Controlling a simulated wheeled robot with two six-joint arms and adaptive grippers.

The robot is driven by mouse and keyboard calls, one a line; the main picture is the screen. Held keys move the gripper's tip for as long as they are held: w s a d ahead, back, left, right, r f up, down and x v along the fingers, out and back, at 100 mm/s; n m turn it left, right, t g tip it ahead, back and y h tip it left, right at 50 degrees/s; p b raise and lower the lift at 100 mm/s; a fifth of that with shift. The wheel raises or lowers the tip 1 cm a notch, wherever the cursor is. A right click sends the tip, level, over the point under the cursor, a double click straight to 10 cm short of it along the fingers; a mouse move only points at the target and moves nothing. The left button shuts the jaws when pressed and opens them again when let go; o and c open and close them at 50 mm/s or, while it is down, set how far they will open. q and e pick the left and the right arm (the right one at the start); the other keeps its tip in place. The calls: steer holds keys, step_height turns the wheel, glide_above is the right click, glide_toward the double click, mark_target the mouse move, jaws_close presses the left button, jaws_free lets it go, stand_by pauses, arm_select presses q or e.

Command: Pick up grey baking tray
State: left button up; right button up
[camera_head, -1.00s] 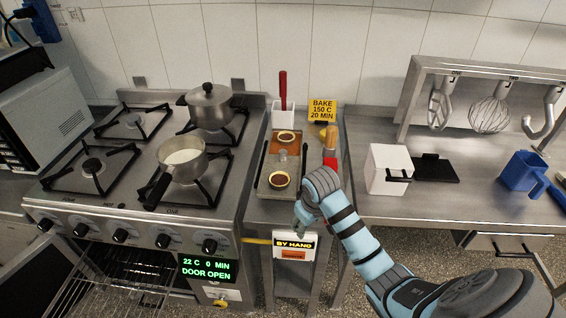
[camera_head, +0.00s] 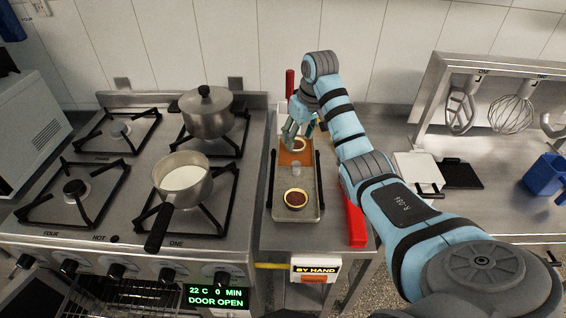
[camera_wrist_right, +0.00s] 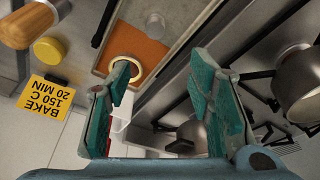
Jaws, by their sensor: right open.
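The grey baking tray (camera_head: 312,205) lies on the narrow metal counter right of the stove, with dark handles along its sides. On it are an orange mat (camera_head: 288,157), a filled tart (camera_head: 295,198) near the front, a second tart (camera_head: 299,144) at the back and a small clear cup (camera_head: 296,170). My right gripper (camera_head: 291,133) is open and empty over the tray's far end. I cannot tell whether the fingers touch anything. My left gripper is not in view.
The stove (camera_head: 130,235) stands left, with a lidded pot (camera_head: 207,112) and a milk pan (camera_head: 184,182). A red-handled tool (camera_head: 354,220) lies right of the tray. A yellow bake sign (camera_wrist_right: 47,95), a wooden handle (camera_wrist_right: 28,24) and a yellow lid (camera_wrist_right: 50,49) are near the wall.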

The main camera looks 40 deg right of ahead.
steer(key=x, duration=0.3)
steer(key=shift+w+f, duration=0.1)
steer(key=shift+f, duration=0.1)
glide_above(297, 164)
steer(key=s, duration=0.1)
steer(key=f, duration=0.2)
steer(key=f+b, duration=0.1)
steer(key=f, duration=0.1)
steer(key=shift+s+a, duration=0.2)
steer(key=shift+a, duration=0.2)
steer(key=x, duration=0.3)
steer(key=b+x, duration=0.1)
steer(key=x, duration=0.2)
steer(key=shift+w+d+f, duration=0.15)
steer(key=shift+d+f, duration=0.1)
steer(key=shift+f, duration=0.05)
steer(key=shift+s+r, duration=0.25)
steer(key=shift+c, duration=2.3)
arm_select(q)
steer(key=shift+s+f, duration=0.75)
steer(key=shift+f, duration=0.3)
arm_select(e)
jaws_close()
